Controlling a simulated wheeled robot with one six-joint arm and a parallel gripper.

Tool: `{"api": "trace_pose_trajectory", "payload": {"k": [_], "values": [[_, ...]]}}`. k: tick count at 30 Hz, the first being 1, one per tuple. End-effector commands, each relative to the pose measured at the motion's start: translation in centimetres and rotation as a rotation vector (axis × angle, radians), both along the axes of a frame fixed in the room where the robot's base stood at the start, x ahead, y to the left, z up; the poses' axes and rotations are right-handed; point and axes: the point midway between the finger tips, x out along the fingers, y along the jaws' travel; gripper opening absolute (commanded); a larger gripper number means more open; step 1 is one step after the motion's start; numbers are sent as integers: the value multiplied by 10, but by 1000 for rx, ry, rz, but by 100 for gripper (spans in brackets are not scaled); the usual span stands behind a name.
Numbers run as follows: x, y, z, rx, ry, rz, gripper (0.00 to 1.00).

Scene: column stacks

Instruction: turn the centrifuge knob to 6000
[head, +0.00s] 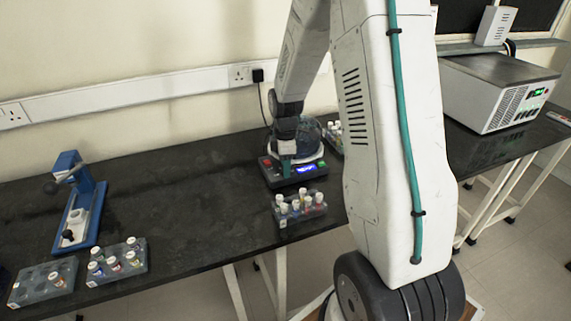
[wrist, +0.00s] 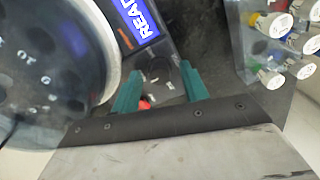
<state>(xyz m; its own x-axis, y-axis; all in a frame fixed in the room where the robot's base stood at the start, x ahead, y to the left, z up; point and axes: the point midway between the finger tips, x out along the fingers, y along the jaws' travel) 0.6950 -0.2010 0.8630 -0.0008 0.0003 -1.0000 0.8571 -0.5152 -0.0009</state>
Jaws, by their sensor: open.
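The centrifuge (head: 312,172) stands on the black bench in the head view, with a round transparent lid and a lit blue display (head: 304,169). In the wrist view its lid (wrist: 55,70) fills the left side, and the display (wrist: 140,22) shows letters starting "READ". My gripper (wrist: 160,72) is open, its two teal fingers over the dark control panel. A dark round knob (wrist: 160,78) with pale marks lies between the fingers in the picture; I cannot tell whether they touch it. The knob's setting is not readable. A red button (wrist: 145,103) is partly hidden near the left finger.
A vial rack (head: 300,212) stands in front of the centrifuge, close to my gripper in the wrist view (wrist: 285,45). Another rack (head: 118,265) and a blue press (head: 80,205) stand left. A grey instrument box (head: 485,95) is right.

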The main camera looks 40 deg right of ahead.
Motion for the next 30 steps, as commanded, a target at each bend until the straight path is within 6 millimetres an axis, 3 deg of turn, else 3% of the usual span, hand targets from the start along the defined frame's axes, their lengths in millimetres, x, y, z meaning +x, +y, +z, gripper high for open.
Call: {"api": "trace_pose_trajectory", "payload": {"k": [6, 11, 22, 30], "values": [[0, 0, 0, 0, 0, 0, 44], [0, 0, 0, -1, -1, 0, 0], [0, 0, 0, 0, 0, -39, 0], [0, 0, 0, 0, 0, -200, 0]]}}
